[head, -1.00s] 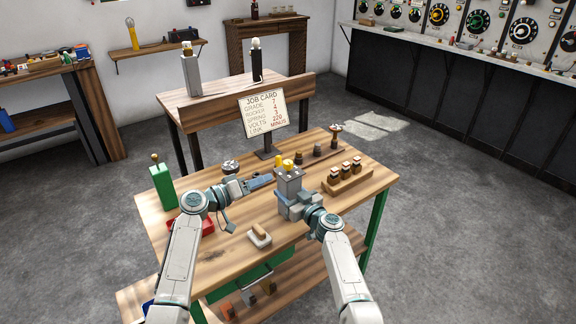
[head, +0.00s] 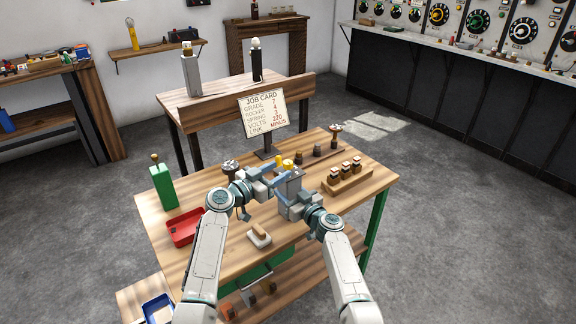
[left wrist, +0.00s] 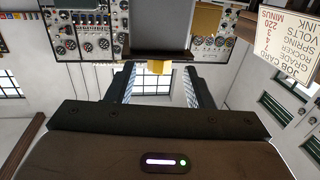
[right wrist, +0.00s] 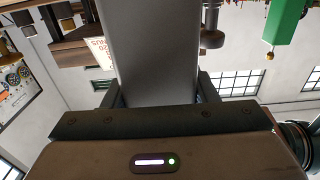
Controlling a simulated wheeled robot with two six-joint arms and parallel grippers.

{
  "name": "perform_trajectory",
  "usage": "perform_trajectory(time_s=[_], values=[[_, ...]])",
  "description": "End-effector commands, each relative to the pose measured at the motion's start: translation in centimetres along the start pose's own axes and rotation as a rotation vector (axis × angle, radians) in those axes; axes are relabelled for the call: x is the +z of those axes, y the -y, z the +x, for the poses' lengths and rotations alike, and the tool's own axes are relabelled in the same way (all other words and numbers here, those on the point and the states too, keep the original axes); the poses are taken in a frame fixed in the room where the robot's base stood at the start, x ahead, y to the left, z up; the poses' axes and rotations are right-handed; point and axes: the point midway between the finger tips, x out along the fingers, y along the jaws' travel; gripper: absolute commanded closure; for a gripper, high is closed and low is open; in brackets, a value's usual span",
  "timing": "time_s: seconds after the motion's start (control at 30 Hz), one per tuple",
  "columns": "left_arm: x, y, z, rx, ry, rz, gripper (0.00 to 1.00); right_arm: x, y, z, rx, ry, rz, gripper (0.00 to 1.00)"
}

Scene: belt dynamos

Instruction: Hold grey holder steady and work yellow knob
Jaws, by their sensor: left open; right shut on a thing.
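The grey holder (head: 291,184) stands upright on the table, with a yellow knob (head: 288,164) and another yellow piece (head: 279,160) at its top. My right gripper (head: 291,200) is shut on the holder from the near side; in the right wrist view the grey holder (right wrist: 155,55) fills the space between the fingers. My left gripper (head: 275,174) is open at the holder's upper left. In the left wrist view a small yellow knob (left wrist: 159,67) shows between its spread fingers, with the grey holder (left wrist: 158,25) behind. Contact with the knob cannot be told.
A job card (head: 262,112) stands behind the holder. A wooden rack (head: 346,180) with several dark pieces is at right. A red tray (head: 184,228), a green box (head: 163,186) and a wooden-handled block (head: 259,237) are at left and front. The front table area is partly clear.

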Motion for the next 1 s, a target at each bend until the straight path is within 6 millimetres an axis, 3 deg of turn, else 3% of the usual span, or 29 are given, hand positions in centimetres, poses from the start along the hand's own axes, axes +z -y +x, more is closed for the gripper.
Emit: perform_trajectory(time_s=[0.1, 0.3, 0.7, 0.9, 0.93, 1.0], values=[[-0.1, -0.1, 2.3, 0.001, 0.000, -0.002, 0.53, 0.1, 0.0, 0.0, 0.001, 0.001, 0.000, 0.86], [0.0, 0.0, 4.4, 0.000, 0.000, -0.001, 0.53, 0.1, 0.0, 0.0, 0.001, 0.001, 0.000, 0.86], [0.0, 0.0, 5.0, 0.000, 0.000, 0.000, 0.53, 0.1, 0.0, 0.0, 0.001, 0.001, 0.000, 0.86], [0.0, 0.0, 5.0, 0.000, 0.001, 0.000, 0.92, 0.0, 0.0, 0.0, 0.001, 0.001, 0.000, 0.86], [0.0, 0.0, 5.0, 0.000, 0.001, 0.000, 0.97, 0.0, 0.0, 0.0, 0.001, 0.001, 0.000, 0.86], [0.0, 0.0, 5.0, 0.000, 0.001, 0.000, 0.97, 0.0, 0.0, 0.0, 0.000, 0.001, 0.000, 0.86]])
